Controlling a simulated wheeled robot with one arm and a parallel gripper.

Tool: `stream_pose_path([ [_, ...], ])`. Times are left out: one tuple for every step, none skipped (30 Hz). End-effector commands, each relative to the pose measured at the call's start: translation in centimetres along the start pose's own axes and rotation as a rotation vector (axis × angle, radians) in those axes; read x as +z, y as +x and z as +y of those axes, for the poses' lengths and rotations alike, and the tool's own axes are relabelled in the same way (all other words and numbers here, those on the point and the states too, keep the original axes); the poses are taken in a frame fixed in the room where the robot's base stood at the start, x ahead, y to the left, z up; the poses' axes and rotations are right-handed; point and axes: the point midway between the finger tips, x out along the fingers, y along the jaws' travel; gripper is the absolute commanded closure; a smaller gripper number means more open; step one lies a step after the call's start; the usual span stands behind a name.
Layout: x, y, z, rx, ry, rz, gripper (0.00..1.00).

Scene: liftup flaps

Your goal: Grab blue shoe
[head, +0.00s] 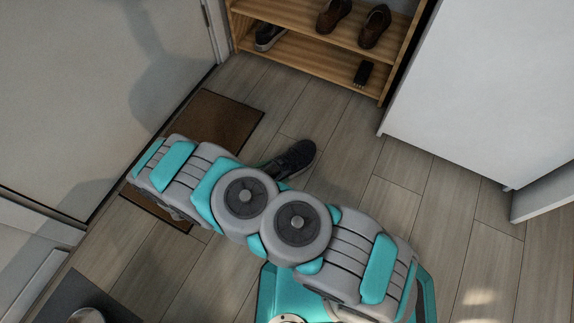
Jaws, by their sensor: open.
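A dark shoe (292,158) lies on the floor just beyond my arm, beside the brown doormat. Its near end is partly hidden behind my arm. It looks dark grey to black, and I cannot tell for sure whether it is blue. Another dark shoe (269,37) with a pale sole sits at the left of the rack's lower shelf. My arm stretches across the lower middle of the head view. My gripper is not visible.
The wooden shoe rack (310,58) stands at the back, with brown shoes (334,15) on its upper shelf and a black brush (363,73) on the lower one. The doormat (222,118) lies left. A white cabinet (470,90) stands right. Floor between is clear.

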Motion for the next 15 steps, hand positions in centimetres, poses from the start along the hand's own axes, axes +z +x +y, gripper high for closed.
stream_pose_path([
  [0.0, 0.13, 0.01, 0.001, -0.001, 0.0, 0.0],
  [0.01, 0.15, 0.03, 0.001, -0.001, 0.0, 0.0],
  [0.02, 0.14, 0.05, 0.002, 0.0, 0.0, 0.0],
  [0.02, 0.13, 0.05, 0.002, 0.0, 0.0, 0.0],
  [0.02, 0.12, 0.06, 0.002, 0.0, 0.0, 0.0],
  [0.03, 0.11, 0.06, 0.002, 0.0, 0.0, 0.0],
  [0.02, 0.11, 0.06, 0.002, 0.0, 0.0, 0.01],
  [0.03, 0.11, 0.06, 0.002, 0.0, 0.0, 0.05],
  [0.03, 0.11, 0.05, 0.002, 0.0, 0.0, 0.09],
  [0.03, 0.1, 0.05, 0.002, 0.0, 0.0, 0.12],
  [0.03, 0.1, 0.05, 0.002, 0.0, 0.0, 0.16],
  [0.03, 0.1, 0.05, 0.002, 0.0, 0.0, 0.2],
  [0.03, 0.1, 0.04, 0.001, 0.0, 0.0, 0.24],
  [0.03, 0.09, 0.06, 0.002, 0.0, 0.0, 0.27],
  [0.03, 0.09, 0.06, 0.002, 0.0, 0.0, 0.31],
])
